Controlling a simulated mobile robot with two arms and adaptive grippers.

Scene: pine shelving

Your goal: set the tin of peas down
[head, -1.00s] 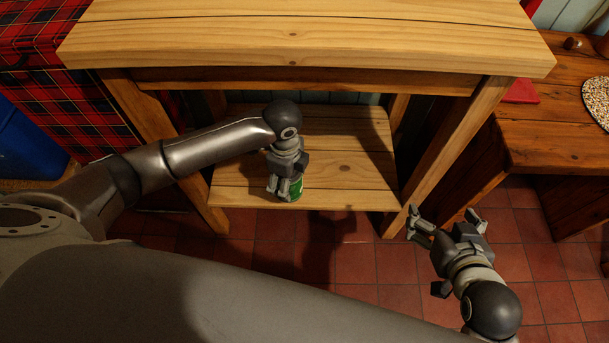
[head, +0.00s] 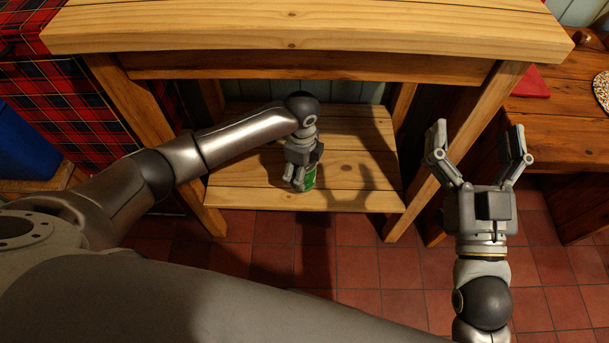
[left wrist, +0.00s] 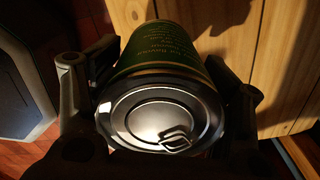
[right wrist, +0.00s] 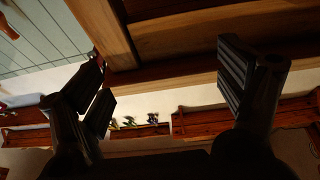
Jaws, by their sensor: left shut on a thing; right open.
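The tin of peas (head: 309,180) is green and sits mostly hidden behind my left gripper (head: 296,181) in the head view, over the front part of the lower pine shelf (head: 250,193). In the left wrist view the tin (left wrist: 164,106) shows its silver ring-pull lid and green label, with a finger on each side. My left gripper is shut on it. Whether its base touches the shelf I cannot tell. My right gripper (head: 480,150) is open and empty, its fingers pointing up beside the right leg of the shelving.
The thick pine top (head: 300,35) overhangs the lower shelf. Legs stand at both sides (head: 455,145). A wooden bench (head: 565,135) is at right, a tartan cloth (head: 60,100) and blue bin (head: 28,145) at left. The lower shelf's right part is clear.

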